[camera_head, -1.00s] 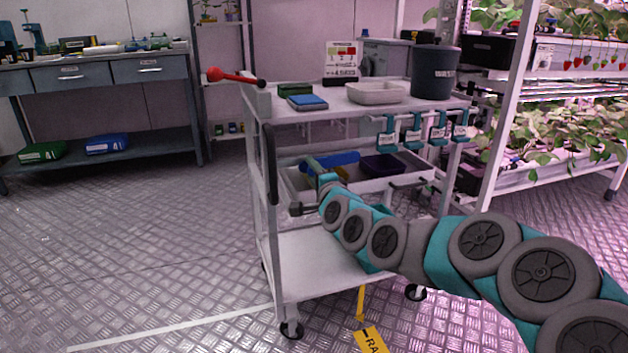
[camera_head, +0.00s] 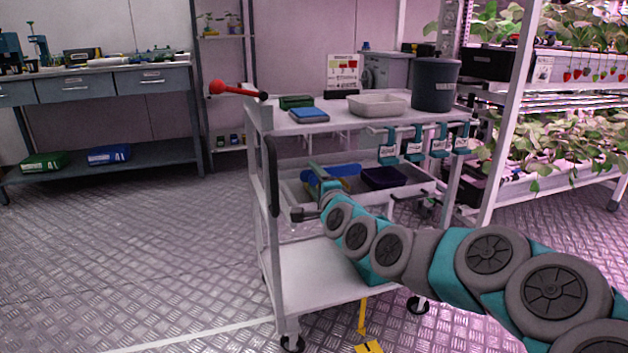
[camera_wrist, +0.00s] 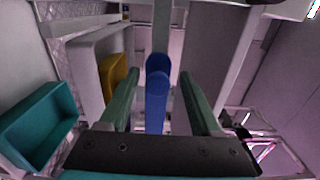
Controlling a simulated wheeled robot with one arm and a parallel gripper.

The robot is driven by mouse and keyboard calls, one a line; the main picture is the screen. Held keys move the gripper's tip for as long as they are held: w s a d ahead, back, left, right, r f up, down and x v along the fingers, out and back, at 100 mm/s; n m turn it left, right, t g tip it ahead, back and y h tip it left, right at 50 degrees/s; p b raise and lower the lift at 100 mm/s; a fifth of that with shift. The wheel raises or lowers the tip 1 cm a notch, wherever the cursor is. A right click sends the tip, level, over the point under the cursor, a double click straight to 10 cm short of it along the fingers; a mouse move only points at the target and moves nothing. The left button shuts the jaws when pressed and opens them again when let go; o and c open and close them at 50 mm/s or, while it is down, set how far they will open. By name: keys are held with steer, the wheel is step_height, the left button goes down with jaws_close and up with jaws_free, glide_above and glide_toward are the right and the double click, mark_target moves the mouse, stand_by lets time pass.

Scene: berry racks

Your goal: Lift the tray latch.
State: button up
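No part is clearly marked as the tray latch. The cart's middle tray (camera_head: 420,187) holds a blue piece (camera_head: 347,170) and a dark purple bin (camera_head: 384,178). My gripper (camera_head: 316,174) is low over the tray's left side, near the blue piece. In the wrist view my gripper (camera_wrist: 158,100) is open, its two green fingers apart. A blue rounded piece (camera_wrist: 156,95) in front of a grey bar shows between them, with gaps on both sides. I cannot tell its depth. A red-ended lever (camera_head: 217,88) sticks out at the cart's top left corner.
The cart top (camera_head: 340,116) carries a blue box (camera_head: 309,115), a pale tray (camera_head: 377,105) and a dark bucket (camera_head: 436,84). Teal clips hang along its right edge. A plant rack stands right, a workbench left. Open floor lies left of the cart.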

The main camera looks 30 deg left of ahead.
steer(key=v, duration=0.7)
steer(key=shift+s+d, duration=0.25)
steer(key=shift+d, duration=0.05)
stand_by(0.6)
